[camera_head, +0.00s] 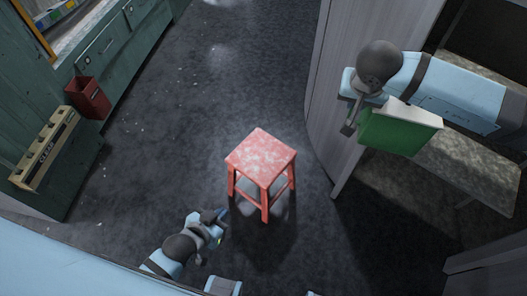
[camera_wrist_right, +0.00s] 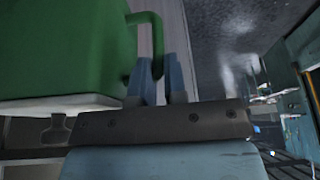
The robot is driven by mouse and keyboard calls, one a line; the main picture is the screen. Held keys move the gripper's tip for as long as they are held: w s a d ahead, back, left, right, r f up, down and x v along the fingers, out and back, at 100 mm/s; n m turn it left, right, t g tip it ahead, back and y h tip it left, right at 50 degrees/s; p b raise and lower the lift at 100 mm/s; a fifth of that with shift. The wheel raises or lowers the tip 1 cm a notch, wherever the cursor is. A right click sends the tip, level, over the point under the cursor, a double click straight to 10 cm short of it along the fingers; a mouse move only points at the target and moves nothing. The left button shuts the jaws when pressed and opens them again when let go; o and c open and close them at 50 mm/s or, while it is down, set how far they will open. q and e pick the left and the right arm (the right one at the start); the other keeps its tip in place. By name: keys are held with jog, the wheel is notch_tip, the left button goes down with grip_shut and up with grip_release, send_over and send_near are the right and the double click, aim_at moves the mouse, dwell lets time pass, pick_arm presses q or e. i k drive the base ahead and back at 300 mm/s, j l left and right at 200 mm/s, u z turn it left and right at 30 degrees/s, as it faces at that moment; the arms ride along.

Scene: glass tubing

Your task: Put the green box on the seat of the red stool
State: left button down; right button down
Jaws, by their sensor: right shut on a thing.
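The red stool (camera_head: 261,157) stands upright on the dark floor in the middle of the head view, its worn square seat bare. The green box (camera_head: 399,133) has a pale lid and is held up at the right, apart from the stool. My right gripper (camera_head: 352,117) is beside the box. In the right wrist view, the box (camera_wrist_right: 65,45) fills the upper left, and its green handle reaches between the fingers of my right gripper (camera_wrist_right: 160,82), which is shut on it. My left gripper (camera_head: 221,212) is low, in front of the stool to its left; its finger gap is too small to make out.
A grey panelled wall (camera_head: 335,80) stands between the stool and my right arm. A grey bench top (camera_head: 465,170) is below the box. At the left are green cabinets (camera_head: 60,95), a red bin (camera_head: 88,98) and a beige rack (camera_head: 45,150). The floor behind the stool is clear.

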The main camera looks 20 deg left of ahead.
aim_at(261, 156)
jog(key=i+j+z, duration=0.1)
jog(key=j, duration=0.45)
jog(key=i+j, duration=0.15)
jog(key=j, duration=0.45)
jog(key=i+j+z, duration=0.15)
jog(key=j, duration=0.4)
jog(key=i+j+z, duration=0.1)
jog(key=j, duration=1.1)
jog(key=i+z, duration=0.05)
